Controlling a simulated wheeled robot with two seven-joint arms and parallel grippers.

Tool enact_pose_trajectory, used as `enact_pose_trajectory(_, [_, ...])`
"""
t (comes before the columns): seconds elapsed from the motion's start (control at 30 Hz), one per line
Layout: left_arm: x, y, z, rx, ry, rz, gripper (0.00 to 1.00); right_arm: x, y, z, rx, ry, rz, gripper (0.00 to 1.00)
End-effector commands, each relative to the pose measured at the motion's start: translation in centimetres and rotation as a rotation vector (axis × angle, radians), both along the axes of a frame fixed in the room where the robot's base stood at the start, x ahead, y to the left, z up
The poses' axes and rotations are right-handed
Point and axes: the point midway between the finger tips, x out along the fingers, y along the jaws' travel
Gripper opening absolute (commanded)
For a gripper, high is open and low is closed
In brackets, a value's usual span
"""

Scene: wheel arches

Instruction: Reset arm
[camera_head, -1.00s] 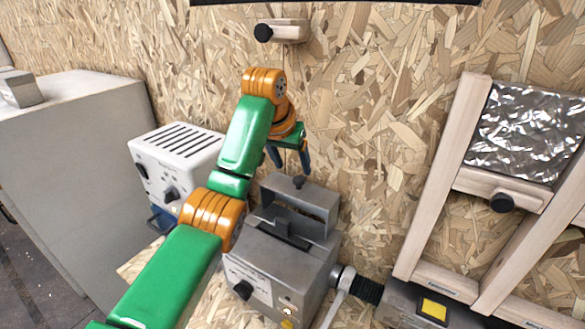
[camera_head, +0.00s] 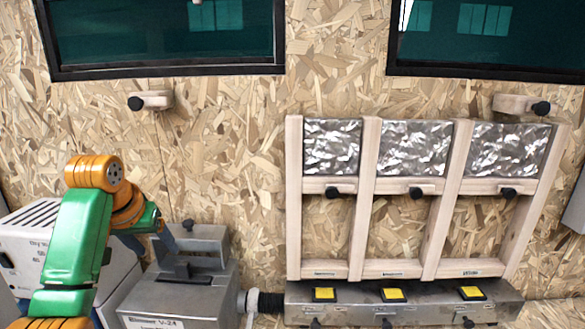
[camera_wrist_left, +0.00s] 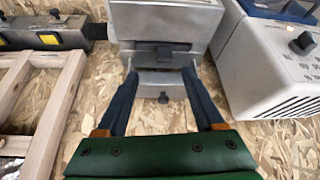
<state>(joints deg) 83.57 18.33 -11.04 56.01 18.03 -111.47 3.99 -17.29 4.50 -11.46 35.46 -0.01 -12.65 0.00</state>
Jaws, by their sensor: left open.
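My left arm, green and orange, comes in from the left in the head view. Its gripper (camera_head: 150,243) is open and empty, just above and left of the raised back part of a grey metal machine (camera_head: 195,290). In the left wrist view the two dark fingers (camera_wrist_left: 160,72) are spread wide, with the grey machine (camera_wrist_left: 165,25) beyond them and its small black knob (camera_wrist_left: 163,97) showing between them. I cannot tell whether a finger touches the machine. My right gripper is in neither view.
A white vented box (camera_head: 30,240) stands left of the machine, close to my arm. To the right is a wooden frame (camera_head: 365,225) with foil panels, above a metal bar with yellow buttons (camera_head: 393,294). A chipboard wall (camera_head: 230,150) with dark windows (camera_head: 165,35) closes off the back.

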Motion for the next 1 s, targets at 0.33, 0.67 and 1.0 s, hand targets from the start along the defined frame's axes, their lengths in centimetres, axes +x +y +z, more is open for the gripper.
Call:
enact_pose_trajectory(0.33, [0.0, -1.1, -5.8, 0.055, 0.028, -0.044, 0.69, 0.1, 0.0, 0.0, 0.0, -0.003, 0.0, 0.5])
enact_pose_trajectory(0.67, [-2.9, -3.5, -16.1, 0.118, 0.072, -0.138, 0.69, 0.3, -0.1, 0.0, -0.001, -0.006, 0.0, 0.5])
enact_pose_trajectory(1.0, [-15.1, -8.0, -28.3, 0.11, 0.121, -0.27, 0.69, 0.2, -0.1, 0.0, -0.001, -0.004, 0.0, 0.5])
